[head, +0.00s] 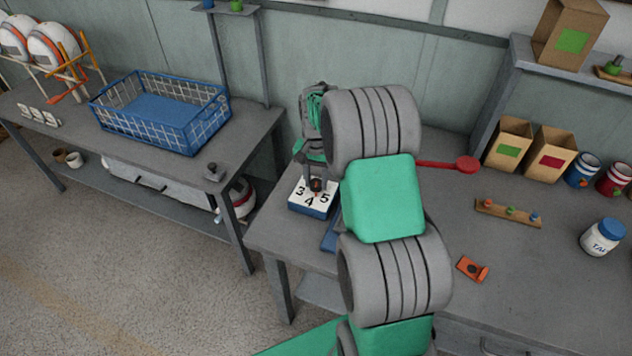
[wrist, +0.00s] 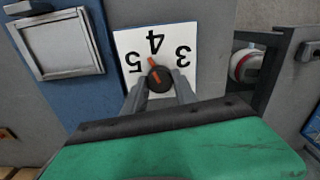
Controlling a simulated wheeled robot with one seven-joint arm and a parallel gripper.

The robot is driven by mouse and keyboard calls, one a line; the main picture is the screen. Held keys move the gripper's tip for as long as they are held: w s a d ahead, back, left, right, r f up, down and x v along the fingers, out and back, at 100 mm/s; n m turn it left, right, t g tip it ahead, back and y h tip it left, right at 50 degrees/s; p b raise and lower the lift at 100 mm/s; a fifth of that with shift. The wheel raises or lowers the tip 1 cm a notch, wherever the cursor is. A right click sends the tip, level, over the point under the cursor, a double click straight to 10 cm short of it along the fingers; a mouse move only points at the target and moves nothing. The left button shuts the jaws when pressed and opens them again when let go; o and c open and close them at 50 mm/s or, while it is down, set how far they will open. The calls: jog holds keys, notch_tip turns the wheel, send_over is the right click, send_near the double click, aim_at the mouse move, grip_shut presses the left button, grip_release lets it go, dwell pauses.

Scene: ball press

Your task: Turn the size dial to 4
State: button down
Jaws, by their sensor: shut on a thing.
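The size dial (head: 316,185) is a dark round knob with an orange pointer, on a white plate (head: 299,204) with the numbers 3, 4 and 5. The plate tops a blue box at the table's near left corner. In the wrist view the knob (wrist: 160,78) sits between the two fingers of my gripper (wrist: 161,84), which is shut on it. The numbers appear upside down there. The orange pointer aims up and slightly left, near the 4 and a little toward the 5.
My arm covers the middle of the table and much of the press. A red-ended lever (head: 466,164) sticks out right of my arm. A peg strip (head: 508,213), an orange piece (head: 473,269) and a white jar (head: 602,238) are farther right. A blue basket (head: 160,108) stands on the left table.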

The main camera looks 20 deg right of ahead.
aim_at(316, 182)
jog(key=m, duration=0.4)
jog(key=shift+b, duration=0.4)
jog(key=c, duration=1)
grip_release()
notch_tip(316, 182, up, 8)
jog(key=shift+f+b, duration=0.1)
jog(key=shift+b, duration=0.4)
